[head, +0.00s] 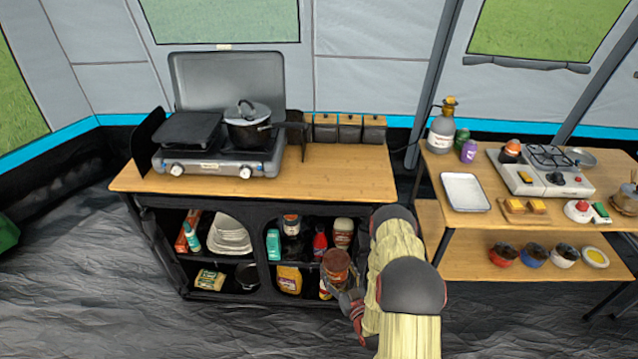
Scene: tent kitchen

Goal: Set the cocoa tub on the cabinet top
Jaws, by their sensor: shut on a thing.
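The cocoa tub (337,265) is a round brown container with a reddish-brown top. It is in front of the right-hand opening of the cabinet, below the level of the top. My gripper (345,296) is shut on it; the fingers are small in view and partly hidden by the tub and my arm. The cabinet top (330,176) is a light wood board above the dark shelves. Its middle and right front are bare.
A stove (220,158) with a lidded pot (247,125) covers the left of the top. Several wood-lidded boxes (348,128) line its back right. Bottles and jars, including a red bottle (320,242), fill the shelves behind the tub. A side table (520,200) stands right.

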